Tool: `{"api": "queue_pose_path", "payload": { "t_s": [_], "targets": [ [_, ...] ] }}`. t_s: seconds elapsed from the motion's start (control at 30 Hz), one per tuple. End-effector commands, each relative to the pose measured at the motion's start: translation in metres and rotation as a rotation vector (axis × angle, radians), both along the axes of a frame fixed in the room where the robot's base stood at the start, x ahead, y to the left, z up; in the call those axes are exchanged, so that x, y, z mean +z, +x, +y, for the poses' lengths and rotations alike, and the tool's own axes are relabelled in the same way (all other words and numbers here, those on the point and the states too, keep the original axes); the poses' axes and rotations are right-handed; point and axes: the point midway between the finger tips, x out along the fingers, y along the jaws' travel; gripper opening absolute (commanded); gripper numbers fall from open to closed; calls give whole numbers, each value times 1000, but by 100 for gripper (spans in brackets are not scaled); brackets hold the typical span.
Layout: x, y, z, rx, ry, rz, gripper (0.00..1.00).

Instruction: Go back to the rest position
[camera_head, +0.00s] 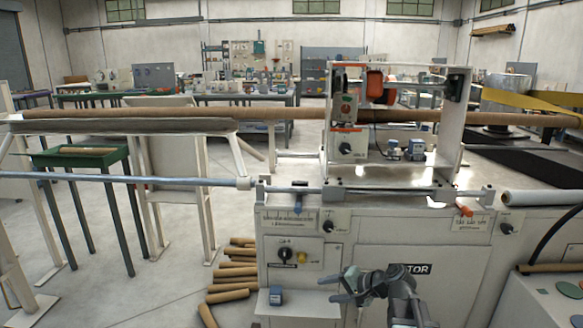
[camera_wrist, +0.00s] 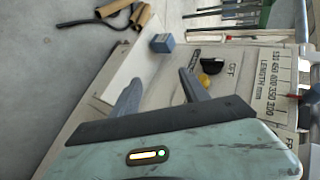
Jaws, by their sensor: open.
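My gripper (camera_head: 345,288) is open and empty in the head view, low in front of the winder cabinet. The spiral winder (camera_head: 375,250) is a pale grey machine with knobs and labels on its front. In the wrist view my gripper (camera_wrist: 158,88) shows two grey fingers spread apart, with nothing between them but the machine's front panel and part of the small shelf behind. A small blue block (camera_head: 276,296) sits on the white shelf (camera_head: 310,306) left of my gripper; it also shows beyond the fingertips in the wrist view (camera_wrist: 162,43).
A long brown tube (camera_head: 180,113) runs across the winder's frame. A black knob (camera_head: 285,254) and a yellow button (camera_head: 303,260) are on the front panel. Several cardboard tubes (camera_head: 235,279) lie on the floor at left. A green table (camera_head: 80,158) stands further left. Open floor lies between.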

Motion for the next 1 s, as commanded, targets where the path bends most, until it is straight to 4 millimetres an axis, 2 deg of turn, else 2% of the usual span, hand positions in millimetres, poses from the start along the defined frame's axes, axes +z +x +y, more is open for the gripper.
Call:
{"api": "queue_pose_path", "payload": {
  "t_s": [0.03, 0.1, 0.2, 0.27, 0.3, 0.47, 0.5, 0.6, 0.77, 0.87, 0.97, 1.0],
  "targets": [
    [-15, -17, 26, 77, -80, 25, 53],
    [-37, -42, 48, 180, -209, 66, 53],
    [-65, -76, 57, 309, -406, 126, 53],
    [-78, -93, 48, 364, -516, 162, 53],
    [-85, -103, 38, 391, -586, 191, 53],
    [-98, -140, -25, 468, -839, 326, 53],
    [-99, -149, -45, 497, -897, 369, 53],
    [-59, -150, -46, 515, -889, 369, 53],
    [-12, -150, -45, 513, -888, 367, 53],
    [24, -149, -45, 512, -887, 366, 53],
    [68, -149, -44, 513, -888, 366, 53],
    [88, -149, -44, 513, -888, 366, 53]
  ]
}}
